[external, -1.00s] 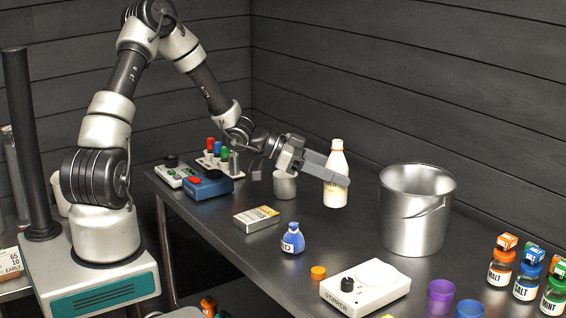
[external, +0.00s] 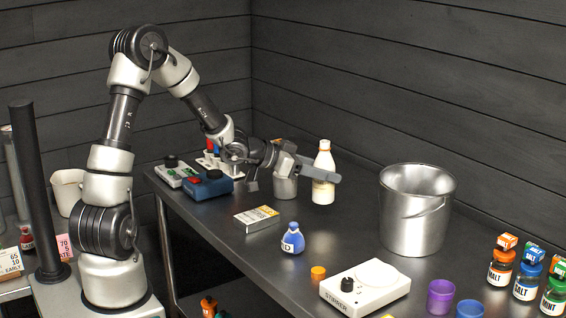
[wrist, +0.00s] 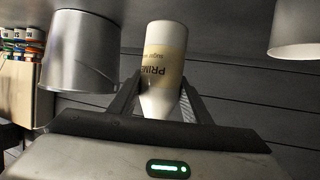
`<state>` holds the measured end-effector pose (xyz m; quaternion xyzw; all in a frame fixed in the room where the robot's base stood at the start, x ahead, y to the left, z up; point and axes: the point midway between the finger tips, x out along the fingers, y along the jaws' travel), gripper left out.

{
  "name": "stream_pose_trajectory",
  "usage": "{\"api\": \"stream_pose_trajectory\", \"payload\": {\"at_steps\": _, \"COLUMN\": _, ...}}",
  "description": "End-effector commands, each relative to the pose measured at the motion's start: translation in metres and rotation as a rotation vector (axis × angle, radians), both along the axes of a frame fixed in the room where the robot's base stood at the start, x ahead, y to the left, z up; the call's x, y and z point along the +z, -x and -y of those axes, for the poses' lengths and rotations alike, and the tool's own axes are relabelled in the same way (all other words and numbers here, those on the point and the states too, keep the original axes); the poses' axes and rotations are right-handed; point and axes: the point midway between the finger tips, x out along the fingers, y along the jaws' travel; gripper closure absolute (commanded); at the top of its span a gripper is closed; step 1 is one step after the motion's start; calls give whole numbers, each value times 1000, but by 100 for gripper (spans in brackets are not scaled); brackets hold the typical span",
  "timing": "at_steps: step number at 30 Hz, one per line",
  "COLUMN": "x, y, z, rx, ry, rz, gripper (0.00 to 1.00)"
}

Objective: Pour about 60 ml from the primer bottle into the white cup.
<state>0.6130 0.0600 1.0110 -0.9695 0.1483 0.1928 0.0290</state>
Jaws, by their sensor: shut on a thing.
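The primer bottle (external: 323,165) is white with a cream label and stands upright in the external view. In the upside-down wrist view the bottle (wrist: 163,65) sits between the two fingers, with part of its label readable. My gripper (external: 330,177) is shut on the bottle. I cannot tell whether its base touches the table. A pale cup (external: 285,188) stands on the table just left of the bottle, partly behind my gripper; it appears to be the whitish cup (wrist: 298,38) at the right of the wrist view. Its inside is hidden.
A metal bucket (external: 412,215) stands right of the bottle. A grey box (external: 256,218), blue flask (external: 292,240) and stirrer (external: 365,288) lie nearer the front. A blue device (external: 207,187) and tube rack are at left. Another white cup (external: 66,188) stands on the side bench.

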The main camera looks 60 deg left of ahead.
Motion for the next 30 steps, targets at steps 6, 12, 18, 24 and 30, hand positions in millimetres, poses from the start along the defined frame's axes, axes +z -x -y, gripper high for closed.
{"api": "stream_pose_trajectory", "payload": {"at_steps": 6, "x": -26, "y": 4, "z": -31, "rx": 180, "ry": -3, "rz": 6, "gripper": 84}}
{"api": "stream_pose_trajectory", "payload": {"at_steps": 12, "x": -33, "y": 12, "z": -52, "rx": 310, "ry": 0, "rz": 4, "gripper": 84}}
{"api": "stream_pose_trajectory", "payload": {"at_steps": 18, "x": -34, "y": 19, "z": -62, "rx": 378, "ry": 0, "rz": 3, "gripper": 84}}
{"api": "stream_pose_trajectory", "payload": {"at_steps": 24, "x": -32, "y": 21, "z": -65, "rx": 392, "ry": 1, "rz": 0, "gripper": 84}}
{"api": "stream_pose_trajectory", "payload": {"at_steps": 30, "x": -32, "y": 21, "z": -65, "rx": 391, "ry": 3, "rz": 0, "gripper": 84}}
